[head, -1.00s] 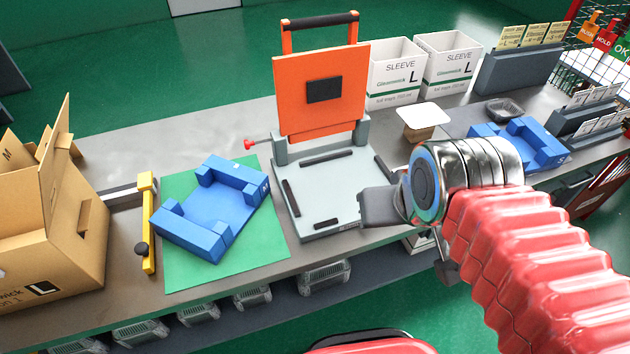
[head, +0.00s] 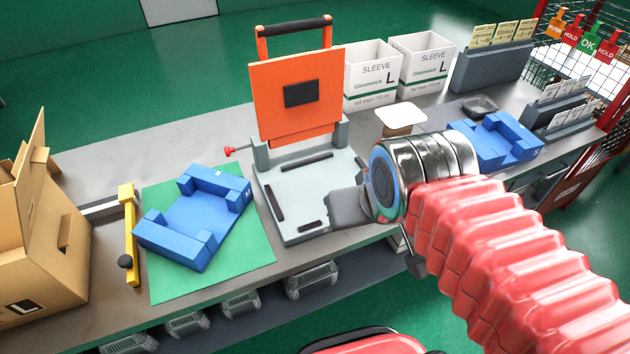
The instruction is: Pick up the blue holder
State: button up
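A blue holder (head: 205,219) with raised corner blocks lies at an angle on a green mat (head: 237,270), left of centre in the head view. A second, similar blue holder (head: 490,150) stands on the bench to the right, behind my arm. My gripper (head: 348,208) shows as a grey part at the end of my red-sleeved arm, in front of the press's right front corner. It is right of the holder on the mat and apart from it. Its fingertips are not clear, so I cannot see whether it is open.
A press with a raised orange lid (head: 298,95) and grey base (head: 290,228) stands right of the mat. A yellow bar (head: 129,225) and cardboard box (head: 45,255) stand left. White sleeve boxes (head: 373,90) and a dark tray (head: 480,105) are behind.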

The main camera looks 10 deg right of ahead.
aim_at(501, 142)
jog(key=z, duration=2.95)
jog(key=i, duration=0.95)
jog(key=u, duration=0.05)
